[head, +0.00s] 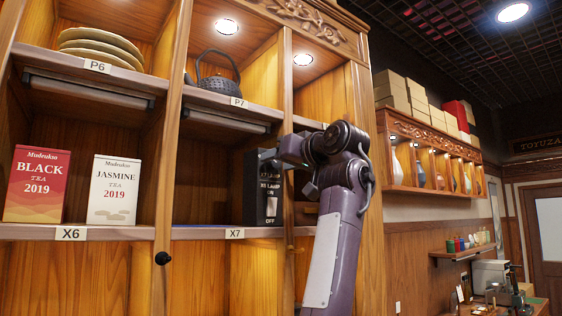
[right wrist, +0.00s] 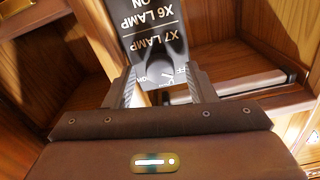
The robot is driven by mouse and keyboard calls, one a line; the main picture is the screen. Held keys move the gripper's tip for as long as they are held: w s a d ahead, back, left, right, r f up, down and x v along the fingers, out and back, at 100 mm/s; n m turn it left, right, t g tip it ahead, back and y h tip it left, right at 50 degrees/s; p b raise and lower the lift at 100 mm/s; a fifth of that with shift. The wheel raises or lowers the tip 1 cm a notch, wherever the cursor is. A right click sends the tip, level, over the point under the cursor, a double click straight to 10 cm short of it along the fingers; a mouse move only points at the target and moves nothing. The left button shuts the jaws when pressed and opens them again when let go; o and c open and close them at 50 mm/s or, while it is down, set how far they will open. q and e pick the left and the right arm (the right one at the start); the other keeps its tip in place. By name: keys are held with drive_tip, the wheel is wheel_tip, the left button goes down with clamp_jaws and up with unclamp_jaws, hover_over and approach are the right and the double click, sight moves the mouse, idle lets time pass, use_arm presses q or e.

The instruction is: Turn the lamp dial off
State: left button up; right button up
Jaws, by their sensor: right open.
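The lamp control box (head: 265,205) is a black unit standing on the X7 shelf, against the right side of that compartment. Its white lettering includes "LAMP", "ON" and "OFF", partly hidden by my right gripper in the head view. In the right wrist view the box (right wrist: 150,22) appears upside down, with "X6 LAMP" and "X7 LAMP". Its dark round dial (right wrist: 160,70) lies between my right gripper's fingers (right wrist: 163,90). The fingers are apart, one on each side of the dial; I cannot tell if they touch it. My left gripper is in neither view.
The wooden shelf edge (head: 200,233) runs below the box, and a compartment divider stands just right of it. A black kettle (head: 214,80) sits on the P7 shelf above. Two tea boxes, red (head: 40,185) and white (head: 113,190), stand on the X6 shelf.

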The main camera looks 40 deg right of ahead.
drive_tip(key=shift+s+f+b, duration=0.15)
drive_tip(key=shift+s+b, duration=0.3)
drive_tip(key=shift+s, duration=0.1)
drive_tip(key=s+b, duration=0.3)
drive_tip(key=s, duration=0.3)
drive_tip(key=shift+s+a, duration=0.35)
drive_tip(key=shift+a, duration=0.05)
